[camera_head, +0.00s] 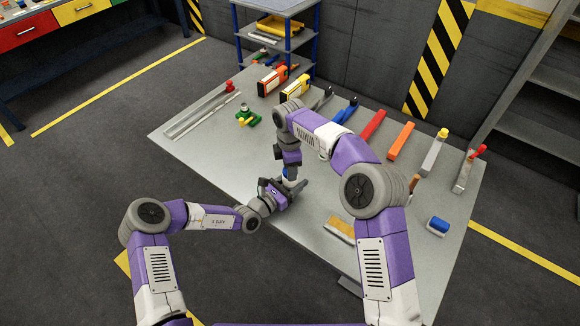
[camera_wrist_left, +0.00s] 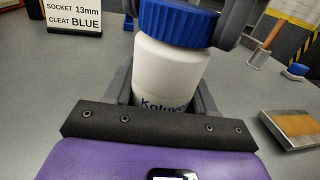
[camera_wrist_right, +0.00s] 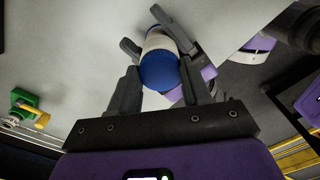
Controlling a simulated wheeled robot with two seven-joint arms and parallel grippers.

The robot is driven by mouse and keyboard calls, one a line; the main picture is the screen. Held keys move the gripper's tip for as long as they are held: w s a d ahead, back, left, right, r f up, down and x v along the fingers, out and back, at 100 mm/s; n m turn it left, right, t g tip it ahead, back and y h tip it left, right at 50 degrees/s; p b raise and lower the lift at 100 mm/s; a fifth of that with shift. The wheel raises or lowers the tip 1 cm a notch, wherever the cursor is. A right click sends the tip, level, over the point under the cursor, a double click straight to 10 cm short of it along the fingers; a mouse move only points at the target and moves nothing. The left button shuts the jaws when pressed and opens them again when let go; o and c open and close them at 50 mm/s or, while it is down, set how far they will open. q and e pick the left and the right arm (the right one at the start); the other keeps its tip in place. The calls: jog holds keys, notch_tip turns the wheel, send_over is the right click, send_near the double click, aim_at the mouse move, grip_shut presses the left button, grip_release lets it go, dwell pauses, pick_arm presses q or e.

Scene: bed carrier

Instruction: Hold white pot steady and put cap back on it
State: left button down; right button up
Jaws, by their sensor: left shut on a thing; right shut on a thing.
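The white pot (camera_wrist_left: 172,75), with dark lettering low on its side, stands between the fingers of my left gripper (camera_wrist_left: 163,92), which is shut on it. The blue cap (camera_wrist_left: 178,22) sits over the pot's mouth; I see no clear gap between them. My right gripper (camera_wrist_right: 160,80) comes from above and is shut on the blue cap, which shows end-on in the right wrist view (camera_wrist_right: 158,70). In the head view the pot is small and mostly hidden by both grippers, with a bit of blue cap (camera_head: 287,172) showing.
The grey table (camera_head: 200,150) holds a row of tools along its far and right sides, a green part (camera_head: 246,116) at the left, a brush-like block (camera_head: 341,230) and a blue block (camera_head: 437,225) at the right. A sign (camera_wrist_left: 73,16) stands behind the pot.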

jog(key=m, duration=0.6)
jog(key=shift+m, duration=0.3)
jog(key=m, duration=0.7)
jog(key=o, duration=1.2)
jog(key=shift+r, duration=2.25)
jog(key=shift+c, duration=0.5)
